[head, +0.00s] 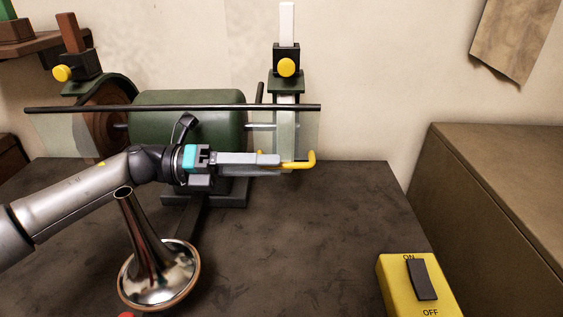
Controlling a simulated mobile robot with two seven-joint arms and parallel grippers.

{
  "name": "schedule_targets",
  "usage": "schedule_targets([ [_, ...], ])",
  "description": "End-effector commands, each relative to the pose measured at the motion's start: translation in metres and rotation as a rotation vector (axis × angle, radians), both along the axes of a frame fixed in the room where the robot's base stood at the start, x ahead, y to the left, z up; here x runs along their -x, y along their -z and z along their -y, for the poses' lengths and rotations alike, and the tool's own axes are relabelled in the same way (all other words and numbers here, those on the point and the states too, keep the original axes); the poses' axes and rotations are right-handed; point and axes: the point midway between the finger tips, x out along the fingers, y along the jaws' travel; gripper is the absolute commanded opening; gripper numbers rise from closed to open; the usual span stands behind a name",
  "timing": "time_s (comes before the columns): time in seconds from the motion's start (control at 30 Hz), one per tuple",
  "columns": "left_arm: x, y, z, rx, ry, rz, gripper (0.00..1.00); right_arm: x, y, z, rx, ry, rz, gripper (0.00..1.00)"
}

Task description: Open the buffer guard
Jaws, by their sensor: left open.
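The buffer (188,115) is a green machine at the back of the dark bench, with a brown wheel (105,125) on its left. A long dark bar (170,108) runs across its front, with clear guard panels hanging near both ends. The right panel (308,125) hangs in front of a pale wheel. A yellow handle (311,161) sits at that panel's lower edge. My left gripper (280,160) reaches in from the left, open, its fingers pointing right at the handle. The fingers overlap the handle in this view; I cannot tell whether they touch it. My right gripper is out of view.
A brass horn bell (155,270) stands on the bench (310,250) below my left arm. A yellow ON/OFF switch box (393,275) is at the front right. A brown cabinet (500,190) stands to the right. The bench's middle is clear.

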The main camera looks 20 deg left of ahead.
Motion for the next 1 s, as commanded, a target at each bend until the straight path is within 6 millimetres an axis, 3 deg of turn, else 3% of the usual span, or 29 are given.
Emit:
schedule_targets([
  [0.2,-0.007,0.000,0.025,0.001,0.001,0.001,0.45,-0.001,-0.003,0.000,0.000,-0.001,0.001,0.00],
  [0.57,-0.009,0.000,0.030,-0.001,-0.001,0.000,0.45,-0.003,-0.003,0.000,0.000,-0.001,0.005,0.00],
  [1.0,-0.009,-0.001,0.029,0.000,-0.001,0.002,0.00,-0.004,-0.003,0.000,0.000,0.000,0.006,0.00],
])
